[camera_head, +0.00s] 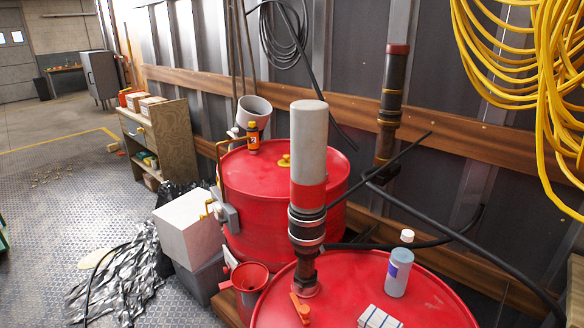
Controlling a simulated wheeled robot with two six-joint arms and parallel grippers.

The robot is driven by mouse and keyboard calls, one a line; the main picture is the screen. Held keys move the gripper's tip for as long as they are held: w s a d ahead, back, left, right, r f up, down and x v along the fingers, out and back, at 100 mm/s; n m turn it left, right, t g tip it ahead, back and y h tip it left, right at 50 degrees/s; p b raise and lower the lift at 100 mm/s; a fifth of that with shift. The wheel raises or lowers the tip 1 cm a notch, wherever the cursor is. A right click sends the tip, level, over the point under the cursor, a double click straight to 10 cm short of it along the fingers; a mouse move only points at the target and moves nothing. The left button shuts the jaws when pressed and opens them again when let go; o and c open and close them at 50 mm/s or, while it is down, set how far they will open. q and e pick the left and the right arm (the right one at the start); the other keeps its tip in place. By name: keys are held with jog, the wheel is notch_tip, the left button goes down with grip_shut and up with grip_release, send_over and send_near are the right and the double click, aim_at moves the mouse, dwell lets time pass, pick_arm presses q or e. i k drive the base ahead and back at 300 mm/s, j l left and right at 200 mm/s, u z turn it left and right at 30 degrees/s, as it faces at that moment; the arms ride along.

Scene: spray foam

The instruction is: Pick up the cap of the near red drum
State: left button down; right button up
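The near red drum (345,272) stands at the bottom of the head view, its lower part cut off by the frame. A grey and red pump (309,165) rises upright from its top. An orange piece (300,308) sits on the drum top just below the pump's foot; I cannot tell whether it is the cap. Neither of my grippers is in view.
A red bucket (249,277) stands between the drums. Black hoses (430,242) cross at right. A white box (187,228) stands left.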

aim_at(286, 162)
jog(key=i+j+z, duration=0.1)
jog(key=j, duration=0.65)
jog(key=i+j+z, duration=0.1)
jog(key=j, duration=0.65)
jog(key=j+z, duration=0.1)
jog(key=j, duration=0.7)
jog(key=i+j+z, duration=0.1)
jog(key=i+j, duration=0.25)
jog(key=i+j+z, duration=0.1)
jog(key=i+j, duration=0.25)
jog(key=i+j+z, duration=0.1)
jog(key=i+j, duration=0.25)
jog(key=j, duration=0.2)
jog(key=i+j+z, duration=0.1)
jog(key=i+j, duration=0.25)
jog(key=j, duration=0.15)
